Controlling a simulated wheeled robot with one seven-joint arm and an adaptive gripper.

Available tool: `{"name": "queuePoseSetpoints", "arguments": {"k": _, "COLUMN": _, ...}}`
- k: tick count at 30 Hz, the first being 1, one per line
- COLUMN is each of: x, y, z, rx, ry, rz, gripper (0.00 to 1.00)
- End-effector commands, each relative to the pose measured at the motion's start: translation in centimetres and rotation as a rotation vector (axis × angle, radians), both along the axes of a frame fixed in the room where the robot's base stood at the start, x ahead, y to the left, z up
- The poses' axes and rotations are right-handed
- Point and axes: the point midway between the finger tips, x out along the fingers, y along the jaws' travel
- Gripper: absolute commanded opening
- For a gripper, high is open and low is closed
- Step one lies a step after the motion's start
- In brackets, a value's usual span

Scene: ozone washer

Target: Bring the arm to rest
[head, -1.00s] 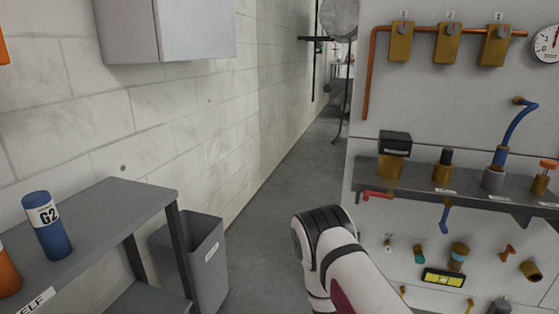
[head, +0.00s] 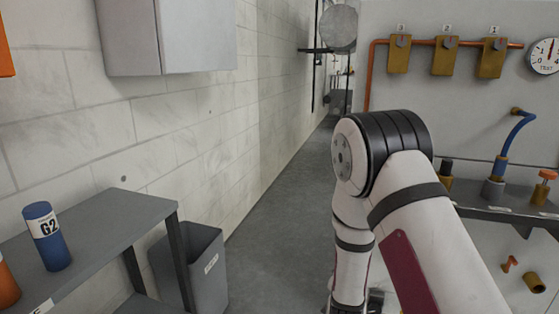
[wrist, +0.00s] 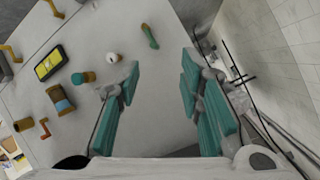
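My arm (head: 430,230) rises at the lower right of the head view, bent at a black-banded joint, with its lower links hanging down toward the floor. My gripper (wrist: 160,82) shows in the wrist view with its two teal-padded fingers spread apart. Nothing is between the fingers. In the head view the gripper's fingers cannot be made out. The wrist view looks along the grey panel, which is tilted in the picture, with a yellow gauge (wrist: 49,63) and brass fittings to the left of the fingers.
A grey shelf (head: 120,215) with a blue G2 cylinder (head: 47,237) stands at the left. A grey bin (head: 205,265) is beside it. The panel with brass valves (head: 445,55) and a blue hose (head: 518,135) is at the right. The aisle floor (head: 270,230) between is clear.

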Motion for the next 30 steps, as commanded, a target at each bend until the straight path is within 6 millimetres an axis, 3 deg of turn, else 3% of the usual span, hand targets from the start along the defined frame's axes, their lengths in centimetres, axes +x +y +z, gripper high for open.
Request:
{"name": "queuePoseSetpoints", "arguments": {"k": 1, "x": 0.1, "y": 0.4, "z": 1.7, "rx": 0.022, "ry": 0.03, "rz": 0.016, "gripper": 0.34}}
{"name": "queuePoseSetpoints", "arguments": {"k": 8, "x": -2.2, "y": 2.3, "z": 7.3, "rx": 0.083, "ry": 0.219, "rz": 0.129, "gripper": 0.34}}
{"name": "queuePoseSetpoints", "arguments": {"k": 14, "x": -6.6, "y": 3.8, "z": 12.3, "rx": 0.097, "ry": 0.374, "rz": 0.258, "gripper": 0.34}}
{"name": "queuePoseSetpoints", "arguments": {"k": 23, "x": -16.8, "y": 4.5, "z": 18.9, "rx": 0.054, "ry": 0.6, "rz": 0.465, "gripper": 0.34}}
{"name": "queuePoseSetpoints", "arguments": {"k": 30, "x": -27.4, "y": 3.6, "z": 22.7, "rx": -0.018, "ry": 0.785, "rz": 0.609, "gripper": 0.34}}
